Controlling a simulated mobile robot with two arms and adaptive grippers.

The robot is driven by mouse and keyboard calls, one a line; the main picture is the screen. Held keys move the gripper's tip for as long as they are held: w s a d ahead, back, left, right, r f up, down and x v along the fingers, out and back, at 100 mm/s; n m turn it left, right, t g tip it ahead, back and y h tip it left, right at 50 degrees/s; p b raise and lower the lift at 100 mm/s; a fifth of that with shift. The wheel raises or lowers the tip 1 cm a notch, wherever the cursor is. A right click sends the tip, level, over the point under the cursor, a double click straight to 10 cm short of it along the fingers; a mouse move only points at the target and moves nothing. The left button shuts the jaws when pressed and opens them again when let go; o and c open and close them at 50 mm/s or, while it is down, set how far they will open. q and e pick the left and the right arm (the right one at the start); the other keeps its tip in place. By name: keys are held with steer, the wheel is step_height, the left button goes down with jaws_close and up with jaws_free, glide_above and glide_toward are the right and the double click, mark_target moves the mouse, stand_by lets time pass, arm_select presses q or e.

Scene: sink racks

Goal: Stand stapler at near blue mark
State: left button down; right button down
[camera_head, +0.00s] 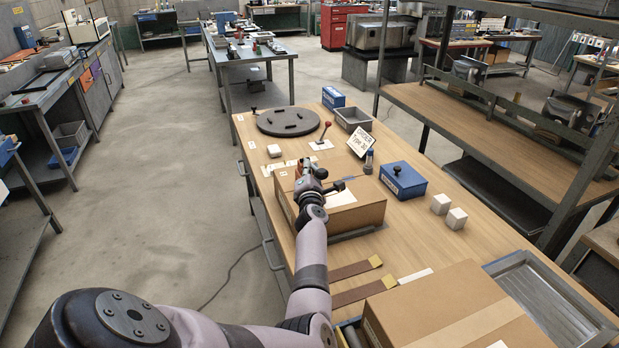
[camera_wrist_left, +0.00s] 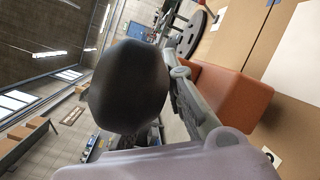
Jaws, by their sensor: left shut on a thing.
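My left gripper (camera_head: 313,176) is above the cardboard box (camera_head: 350,215) on the wooden workbench. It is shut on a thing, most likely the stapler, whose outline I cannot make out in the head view. In the left wrist view a grey finger link (camera_wrist_left: 190,105) lies between a large dark rounded shape (camera_wrist_left: 130,88) and a rust-brown block (camera_wrist_left: 232,97); I cannot tell which of these is held. I cannot make out a blue mark on the bench. My right gripper is not in view.
A black turntable (camera_head: 287,121), a grey bin (camera_head: 353,118) and a tilted sign (camera_head: 360,142) stand beyond the box. A blue box (camera_head: 403,180) and two white cubes (camera_head: 448,210) are on the right. A larger carton (camera_head: 450,310) and a metal tray (camera_head: 560,300) are nearer.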

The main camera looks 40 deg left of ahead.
arm_select(q)
steer(key=shift+f, duration=0.65)
steer(key=shift+a+f, duration=0.1)
steer(key=shift+f, duration=0.25)
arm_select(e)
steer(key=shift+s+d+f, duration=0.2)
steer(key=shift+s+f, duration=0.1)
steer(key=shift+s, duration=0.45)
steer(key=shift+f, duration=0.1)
arm_select(q)
steer(key=shift+f+b, duration=0.2)
steer(key=shift+b, duration=0.15)
steer(key=c, duration=1.8)
jaws_free()
steer(key=shift+o, duration=0.6)
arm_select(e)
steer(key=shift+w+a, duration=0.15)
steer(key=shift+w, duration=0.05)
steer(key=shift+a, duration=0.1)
